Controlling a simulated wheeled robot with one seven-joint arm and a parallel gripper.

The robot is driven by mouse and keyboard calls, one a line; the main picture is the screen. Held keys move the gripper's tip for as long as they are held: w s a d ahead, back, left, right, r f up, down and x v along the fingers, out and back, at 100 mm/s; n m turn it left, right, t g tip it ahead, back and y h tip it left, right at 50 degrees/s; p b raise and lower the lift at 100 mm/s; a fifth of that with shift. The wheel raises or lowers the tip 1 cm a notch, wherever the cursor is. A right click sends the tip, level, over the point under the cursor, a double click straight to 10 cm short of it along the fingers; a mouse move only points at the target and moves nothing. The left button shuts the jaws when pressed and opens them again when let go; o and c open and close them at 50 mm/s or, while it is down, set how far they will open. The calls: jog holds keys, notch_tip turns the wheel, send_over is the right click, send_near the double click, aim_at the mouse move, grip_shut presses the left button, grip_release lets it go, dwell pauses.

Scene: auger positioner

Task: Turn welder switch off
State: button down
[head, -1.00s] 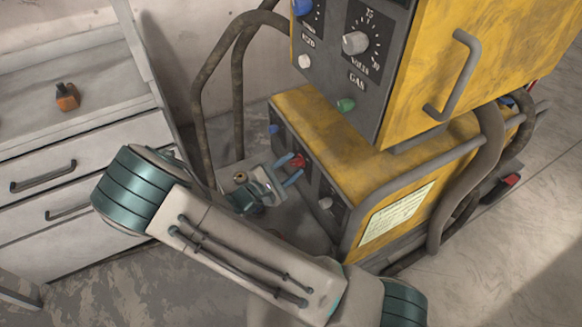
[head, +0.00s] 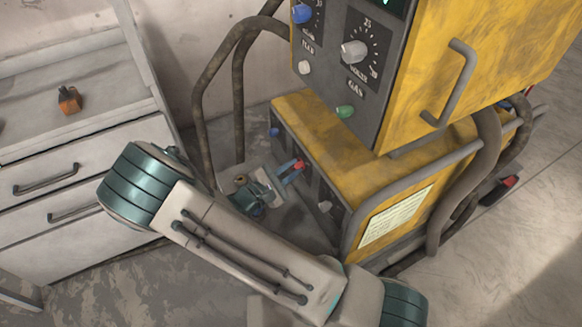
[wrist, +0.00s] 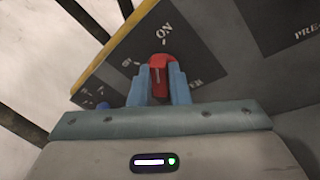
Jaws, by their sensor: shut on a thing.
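The welder switch is a red knob (wrist: 160,65) on the dark lower panel of the yellow welder. In the wrist view, a white "ON" label sits above it, and a partly readable label is to its left. My gripper (wrist: 159,84) has its two blue fingers on either side of the knob, shut on it. In the head view, the red knob (head: 298,164) shows at the fingertips of my gripper (head: 292,172), partly hidden by them. I cannot tell exactly which way the knob points.
The yellow welder (head: 480,60) overhangs the lower panel, with a grey tube rail (head: 410,185) along its side. A bent pipe frame (head: 205,90) stands behind my wrist. A drawer cabinet (head: 90,165) with a small orange item (head: 69,100) is at left.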

jog(key=shift+w+a+r+n+g+p, duration=0.1)
jog(key=shift+w+n+g+p, duration=0.15)
jog(key=shift+n+g+p, duration=1.25)
jog(key=shift+w+a+r+n+g+p, duration=0.15)
jog(key=shift+w+n+g+p, duration=0.1)
jog(key=shift+n+p, duration=2.4)
jog(key=shift+w+a+n+g+p, duration=0.15)
jog(key=shift+n+g+p, duration=1)
jog(key=shift+n, duration=1.6)
jog(key=shift+w+t, duration=0.1)
jog(key=shift+t, duration=0.2)
jog(key=c, duration=1.4)
grip_release()
jog(key=shift+o, duration=0.2)
jog(key=v, duration=1.3)
jog(key=shift+a+r, duration=0.3)
